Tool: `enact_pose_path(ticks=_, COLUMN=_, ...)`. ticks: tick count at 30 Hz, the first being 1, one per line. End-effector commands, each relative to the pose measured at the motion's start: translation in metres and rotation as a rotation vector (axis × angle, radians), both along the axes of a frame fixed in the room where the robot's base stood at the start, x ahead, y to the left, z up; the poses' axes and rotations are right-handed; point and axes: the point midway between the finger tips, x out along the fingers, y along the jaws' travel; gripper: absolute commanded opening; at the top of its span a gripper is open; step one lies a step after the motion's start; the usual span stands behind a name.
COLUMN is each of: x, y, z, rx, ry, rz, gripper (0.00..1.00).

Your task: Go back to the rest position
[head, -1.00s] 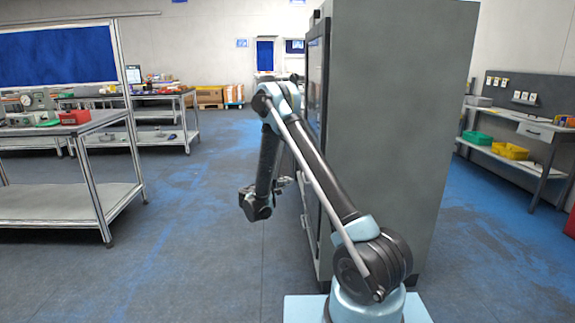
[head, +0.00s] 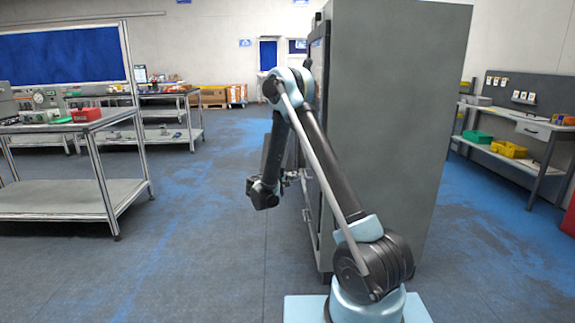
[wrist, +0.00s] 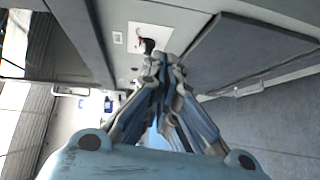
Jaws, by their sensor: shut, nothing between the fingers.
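My gripper (wrist: 163,65) is in the wrist view, with its fingers together and nothing between them. In the head view, my arm is bent, with the forearm hanging down beside the left side of a tall grey cabinet (head: 395,120). The gripper (head: 290,176) shows there only small and partly hidden, close to the cabinet's front. In the wrist view, a grey panel (wrist: 245,50) and a small black part on a white plate (wrist: 148,40) lie beyond the fingertips. I cannot tell whether the fingertips touch anything.
A metal workbench with a lower shelf (head: 60,198) stands at the left, with a red box (head: 86,114) on top. A bench at the right holds a yellow bin (head: 508,149) and a green bin (head: 477,136) on its lower shelf. The floor (head: 200,240) between is clear.

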Motion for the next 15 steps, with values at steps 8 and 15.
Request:
enact_pose_path(ticks=8, x=-0.016, y=-0.036, z=0.032, rx=0.090, ry=0.057, rz=-0.045, gripper=0.00)
enact_pose_path(ticks=15, x=-0.044, y=-0.076, z=0.062, rx=0.203, ry=0.122, rz=-0.098, gripper=0.00)
